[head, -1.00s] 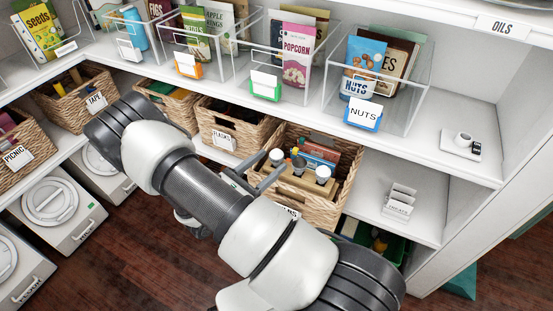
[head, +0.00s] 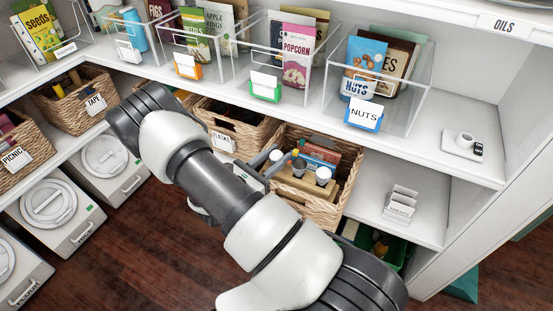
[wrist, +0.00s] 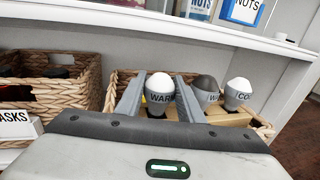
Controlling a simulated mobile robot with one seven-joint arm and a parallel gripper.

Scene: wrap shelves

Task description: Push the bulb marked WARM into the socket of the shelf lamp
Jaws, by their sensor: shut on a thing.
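The WARM bulb (wrist: 160,92) has a white dome and a grey collar with dark letters. It stands upright between the two fingers of my gripper (wrist: 158,100), which is shut on it. In the head view my gripper (head: 268,162) is at the bulb (head: 276,155), above the left end of a tan holder (head: 298,192) in a basket. I cannot tell whether the bulb is clear of the holder. The shelf lamp (head: 452,148) appears to be the small white plate with a round socket (head: 465,138) and a dark switch, on the right-hand shelf.
A dark-domed bulb (wrist: 205,84) and a white bulb marked CO (wrist: 238,94) stand right of the fingers. The wicker basket (head: 345,195) surrounds the holder. The shelf edge (head: 425,165) and a clear NUTS bin (head: 412,100) lie between basket and lamp. The shelf around the lamp is clear.

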